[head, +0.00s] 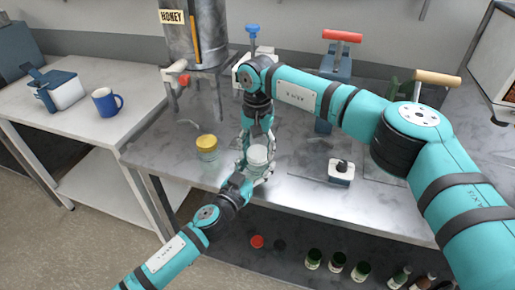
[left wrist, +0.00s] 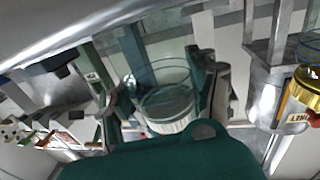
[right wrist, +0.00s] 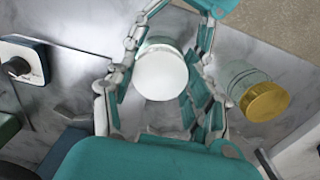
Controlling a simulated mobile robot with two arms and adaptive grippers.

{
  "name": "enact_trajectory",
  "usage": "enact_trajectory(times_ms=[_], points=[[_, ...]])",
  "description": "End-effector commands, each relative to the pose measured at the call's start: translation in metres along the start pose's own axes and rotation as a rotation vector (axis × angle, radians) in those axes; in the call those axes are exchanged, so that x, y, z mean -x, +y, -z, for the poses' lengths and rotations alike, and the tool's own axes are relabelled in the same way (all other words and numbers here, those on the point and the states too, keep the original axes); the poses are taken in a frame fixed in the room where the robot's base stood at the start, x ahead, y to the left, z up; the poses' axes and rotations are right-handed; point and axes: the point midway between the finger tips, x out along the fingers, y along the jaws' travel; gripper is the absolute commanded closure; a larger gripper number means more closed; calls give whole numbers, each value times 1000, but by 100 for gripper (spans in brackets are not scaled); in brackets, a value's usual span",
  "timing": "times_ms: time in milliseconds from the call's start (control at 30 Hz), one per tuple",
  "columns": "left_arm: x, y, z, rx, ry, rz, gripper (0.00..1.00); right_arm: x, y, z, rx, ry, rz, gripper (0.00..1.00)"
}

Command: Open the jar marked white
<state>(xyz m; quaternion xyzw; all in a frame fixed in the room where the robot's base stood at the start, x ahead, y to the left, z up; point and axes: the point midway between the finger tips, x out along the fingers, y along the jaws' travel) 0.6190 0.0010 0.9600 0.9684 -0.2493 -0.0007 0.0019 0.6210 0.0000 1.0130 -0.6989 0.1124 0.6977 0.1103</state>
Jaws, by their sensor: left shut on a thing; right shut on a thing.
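The jar with the white lid (head: 258,154) is at the front edge of the steel table, between my two grippers. Its clear glass body (left wrist: 164,78) shows in the left wrist view, held between the fingers of my left gripper (left wrist: 168,98). My left gripper comes in low from the front left and is shut on the jar body. My right gripper (right wrist: 160,88) comes down from above and is shut around the white lid (right wrist: 160,73), seen from above in the right wrist view. The lid sits on the jar; whether it has turned cannot be told.
A yellow-lidded jar (head: 206,147) stands just left of the grippers. A white box with a black knob (head: 341,171) is to the right. A metal honey tank (head: 196,35) stands behind. A blue mug (head: 106,102) is on the left table. Several bottles stand below the front edge.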

Motion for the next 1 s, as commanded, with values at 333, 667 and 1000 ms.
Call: enact_trajectory(times_ms=[333,667,1000], points=[[0,1,0,0,0,-1,100,2,0,1,-2,2,1,85],[0,0,0,0,-1,-1,100,13,0,0,-2,1,1,85],[0,0,0,0,-1,0,100,22,0,0,-2,0,0,85]])
